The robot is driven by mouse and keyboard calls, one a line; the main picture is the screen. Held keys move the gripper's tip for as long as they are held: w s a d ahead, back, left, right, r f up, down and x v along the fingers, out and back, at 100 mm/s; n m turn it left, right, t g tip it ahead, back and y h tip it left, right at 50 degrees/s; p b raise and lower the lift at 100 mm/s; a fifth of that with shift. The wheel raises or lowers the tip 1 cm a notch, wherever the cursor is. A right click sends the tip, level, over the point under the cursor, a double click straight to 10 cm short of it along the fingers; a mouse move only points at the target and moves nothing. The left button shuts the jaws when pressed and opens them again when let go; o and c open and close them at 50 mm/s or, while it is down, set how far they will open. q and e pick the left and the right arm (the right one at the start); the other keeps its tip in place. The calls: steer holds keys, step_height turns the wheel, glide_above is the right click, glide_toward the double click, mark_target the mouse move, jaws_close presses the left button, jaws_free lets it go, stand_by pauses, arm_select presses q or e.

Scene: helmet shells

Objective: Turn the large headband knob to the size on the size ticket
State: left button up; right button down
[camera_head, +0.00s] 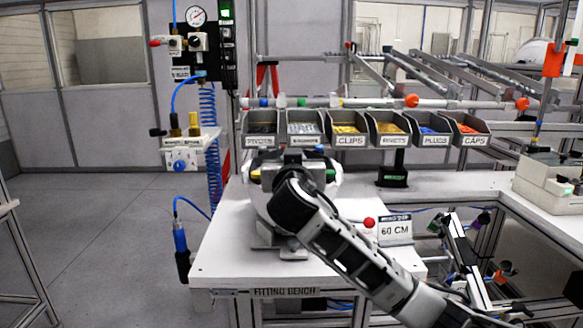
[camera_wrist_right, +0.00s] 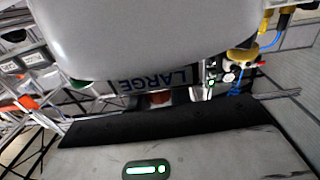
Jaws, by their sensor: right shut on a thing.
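A white helmet shell (camera_head: 256,197) sits on a stand at the middle of the bench. My right arm reaches across it from the lower right, with its gripper (camera_head: 299,165) at the helmet, covering much of it. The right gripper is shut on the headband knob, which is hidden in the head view. In the right wrist view the pale shell (camera_wrist_right: 150,40) fills the top, and an upside-down LARGE label (camera_wrist_right: 160,80) shows below its edge. The size ticket (camera_head: 395,230) reads 60 CM and stands right of the helmet. The knob's scale is not readable. My left gripper is not in view.
Labelled parts bins (camera_head: 350,141) line the back of the white fitting bench (camera_head: 225,255). A blue coiled hose (camera_head: 208,145) hangs at the left. The bench's left front is clear.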

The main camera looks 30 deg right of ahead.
steer(key=shift+r+h, duration=0.1)
steer(key=shift+h, duration=0.2)
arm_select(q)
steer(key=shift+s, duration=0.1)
arm_select(e)
steer(key=c, duration=1.3)
jaws_free()
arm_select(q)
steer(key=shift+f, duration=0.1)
arm_select(e)
steer(key=shift+s+a, duration=0.15)
steer(key=shift+s, duration=0.1)
arm_select(q)
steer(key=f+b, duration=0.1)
steer(key=b, duration=0.2)
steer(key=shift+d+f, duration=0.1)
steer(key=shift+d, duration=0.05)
arm_select(e)
steer(key=v, duration=1.5)
steer(key=shift+s+r, duration=0.1)
steer(key=shift+s, duration=0.1)
